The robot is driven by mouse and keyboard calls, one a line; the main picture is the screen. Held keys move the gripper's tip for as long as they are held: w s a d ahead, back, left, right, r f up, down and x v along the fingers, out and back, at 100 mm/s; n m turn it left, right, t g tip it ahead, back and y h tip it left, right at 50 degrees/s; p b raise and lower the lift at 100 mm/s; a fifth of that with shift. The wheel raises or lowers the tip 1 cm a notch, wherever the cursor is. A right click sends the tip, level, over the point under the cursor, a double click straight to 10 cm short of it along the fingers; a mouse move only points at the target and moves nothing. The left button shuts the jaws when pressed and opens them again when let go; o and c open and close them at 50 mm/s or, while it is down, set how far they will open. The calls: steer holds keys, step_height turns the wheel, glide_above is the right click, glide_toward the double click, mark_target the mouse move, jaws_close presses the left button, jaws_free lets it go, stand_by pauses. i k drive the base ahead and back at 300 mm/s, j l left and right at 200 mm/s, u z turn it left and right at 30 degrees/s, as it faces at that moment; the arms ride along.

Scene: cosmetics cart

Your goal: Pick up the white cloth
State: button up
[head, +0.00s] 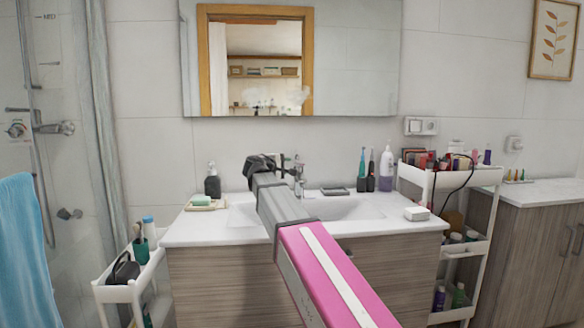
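I cannot clearly make out a white cloth in the head view. A small white block-like item (417,213) lies on the right front of the sink counter (200,228); I cannot tell whether it is folded cloth. My pink and grey arm reaches forward over the sink. My gripper (264,161), dark, is at its far end near the faucet, well to the left of the white item. Its fingers are small and partly hidden by the arm, so I cannot tell whether it is open or shut.
A white cart (470,180) crowded with cosmetics stands to the right of the sink, and a smaller white cart (120,291) stands at the left. A blue towel (25,250) hangs at the far left. Soap, bottles and toothbrushes line the counter's back.

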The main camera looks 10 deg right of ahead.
mark_target(416, 214)
steer(key=k, duration=1)
